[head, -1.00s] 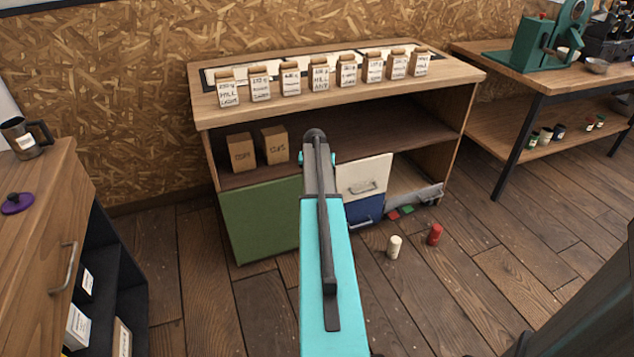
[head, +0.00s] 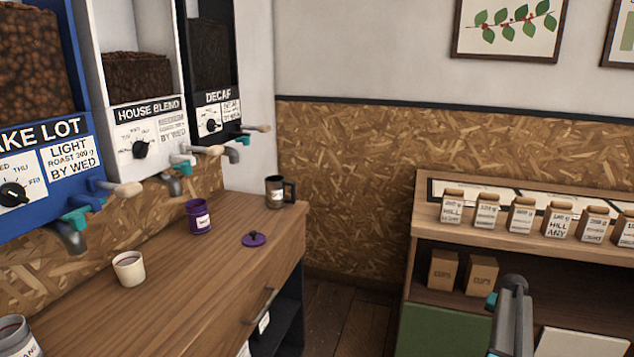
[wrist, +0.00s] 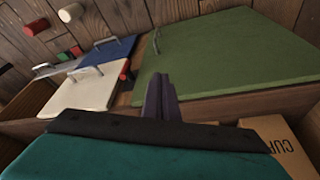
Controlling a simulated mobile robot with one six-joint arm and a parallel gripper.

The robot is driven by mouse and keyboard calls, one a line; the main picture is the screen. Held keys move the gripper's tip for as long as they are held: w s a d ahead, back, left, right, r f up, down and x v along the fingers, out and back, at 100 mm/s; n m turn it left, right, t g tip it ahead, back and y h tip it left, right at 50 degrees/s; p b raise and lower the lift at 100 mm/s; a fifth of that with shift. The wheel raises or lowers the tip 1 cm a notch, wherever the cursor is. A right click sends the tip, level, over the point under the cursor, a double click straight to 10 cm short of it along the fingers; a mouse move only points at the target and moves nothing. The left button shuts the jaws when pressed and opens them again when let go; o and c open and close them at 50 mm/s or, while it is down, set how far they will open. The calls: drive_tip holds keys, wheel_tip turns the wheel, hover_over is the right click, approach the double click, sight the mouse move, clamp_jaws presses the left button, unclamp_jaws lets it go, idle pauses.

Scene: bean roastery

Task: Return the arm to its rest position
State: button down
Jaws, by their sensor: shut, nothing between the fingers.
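My gripper (wrist: 161,86) shows in the wrist view as two dark fingers pressed together, with nothing between them. It hangs in front of the low cabinet, with its green panel (wrist: 225,60) behind the fingertips. My arm (head: 512,315) shows at the lower right of the head view, stretched toward the cabinet shelf; the fingers are hidden there.
Cardboard boxes (wrist: 278,140) sit on the cabinet shelf close to my gripper. A white door (wrist: 85,88) and a blue door (wrist: 107,50) are beside the green panel. At left, a wooden counter (head: 215,270) holds cups, a purple canister (head: 199,217) and a purple lid (head: 254,239).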

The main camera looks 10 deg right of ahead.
drive_tip(key=w+a+f+n+p, duration=0.1)
drive_tip(key=w+a+f, duration=0.15)
drive_tip(key=a, duration=0.35)
drive_tip(key=w+a+f+n+y, duration=0.1)
drive_tip(key=w+a+f, duration=0.15)
drive_tip(key=a, duration=0.35)
drive_tip(key=w+a+f+n+p, duration=0.1)
drive_tip(key=a+f, duration=0.3)
drive_tip(key=a, duration=0.2)
drive_tip(key=s+a+f+n+g+y+p, duration=0.1)
drive_tip(key=s+a+f, duration=0.15)
drive_tip(key=a, duration=0.55)
drive_tip(key=s+a+f+n+g+p, duration=0.1)
drive_tip(key=a+f, duration=0.2)
drive_tip(key=a, duration=0.4)
drive_tip(key=s+a+f+n+g+y+p, duration=0.1)
drive_tip(key=s+a+f, duration=0.15)
drive_tip(key=a, duration=0.55)
drive_tip(key=s+a+f+n+g+p, duration=0.2)
drive_tip(key=s+a+f+n, duration=0.15)
drive_tip(key=s+a, duration=1.05)
drive_tip(key=s+a+r+n+g, duration=0.1)
drive_tip(key=s+a, duration=0.3)
drive_tip(key=s, duration=0.4)
drive_tip(key=s+a+r+n+g, duration=0.1)
drive_tip(key=s+a, duration=0.2)
drive_tip(key=s, duration=0.6)
drive_tip(key=shift+a+r+g+p, duration=0.15)
drive_tip(key=shift+a+g+p, duration=0.15)
drive_tip(key=shift+a, duration=0.1)
